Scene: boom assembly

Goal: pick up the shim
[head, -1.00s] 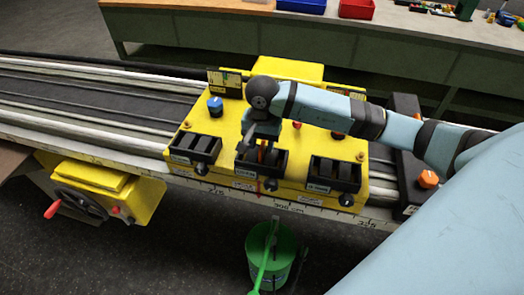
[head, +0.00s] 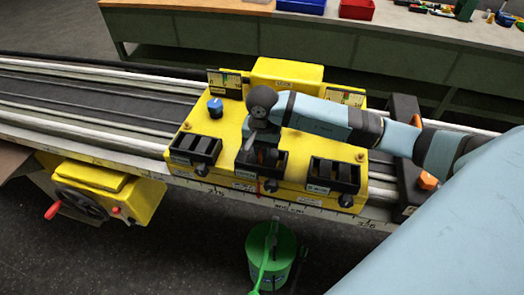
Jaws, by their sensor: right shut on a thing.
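My right gripper (head: 260,138) comes in from the right and points down at the middle black tray (head: 246,173) on the yellow carriage. Its fingers are small and partly hidden by my wrist. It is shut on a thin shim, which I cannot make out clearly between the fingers. Dark shims stand in slots in this tray, in the left tray (head: 175,158) and in the right tray (head: 318,187). My left gripper is not in view.
The yellow carriage (head: 225,135) sits across long rails (head: 90,100). A blue knob (head: 215,107) stands at its left. A green bucket (head: 268,278) is on the floor in front. A workbench (head: 200,30) with blue and red bins runs behind.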

